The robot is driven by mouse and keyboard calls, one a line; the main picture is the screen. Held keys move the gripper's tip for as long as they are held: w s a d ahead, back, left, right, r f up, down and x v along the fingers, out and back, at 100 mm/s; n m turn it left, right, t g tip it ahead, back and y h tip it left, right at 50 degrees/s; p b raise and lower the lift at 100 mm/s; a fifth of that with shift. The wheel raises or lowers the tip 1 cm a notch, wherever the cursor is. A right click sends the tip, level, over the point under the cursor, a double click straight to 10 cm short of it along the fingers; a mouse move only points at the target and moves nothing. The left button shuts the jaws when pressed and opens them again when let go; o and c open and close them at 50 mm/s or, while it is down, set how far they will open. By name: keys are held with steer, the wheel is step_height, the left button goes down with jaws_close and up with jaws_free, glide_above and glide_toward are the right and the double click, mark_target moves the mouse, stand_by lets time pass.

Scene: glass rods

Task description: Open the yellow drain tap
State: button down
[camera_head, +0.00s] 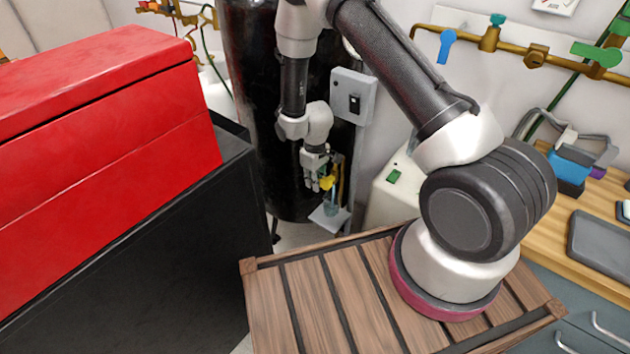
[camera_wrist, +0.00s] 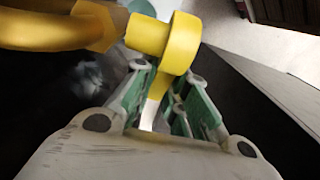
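The yellow drain tap (camera_head: 327,183) sits low at the front of the tall black tank. It also shows in the wrist view (camera_wrist: 182,42), with a round yellow head and a flat lever pointing down towards my gripper. My gripper (camera_head: 318,180) is at the tap, pointing down. In the wrist view its two green-padded fingers (camera_wrist: 165,88) stand on either side of the lever, which shows in the narrow gap between them. I cannot tell whether the pads press on it. The lever's lower end is partly hidden by the fingers.
The black tank (camera_head: 250,90) stands behind the tap. A small shelf (camera_head: 328,218) with a bluish vessel is below it. A grey switch box (camera_head: 352,95) is above right. A red box (camera_head: 110,160) stands at left, and a slatted wooden top (camera_head: 320,300) is in front.

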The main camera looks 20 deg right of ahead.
steer(key=shift+s+f+g+h, duration=0.1)
steer(key=shift+f+g+h, duration=0.25)
steer(key=shift+g, duration=0.25)
steer(key=shift+s+d+f+g+h, duration=0.1)
steer(key=shift+d+f+g+h, duration=0.1)
steer(key=shift+g+h, duration=0.45)
steer(key=c, duration=1.4)
jaws_free()
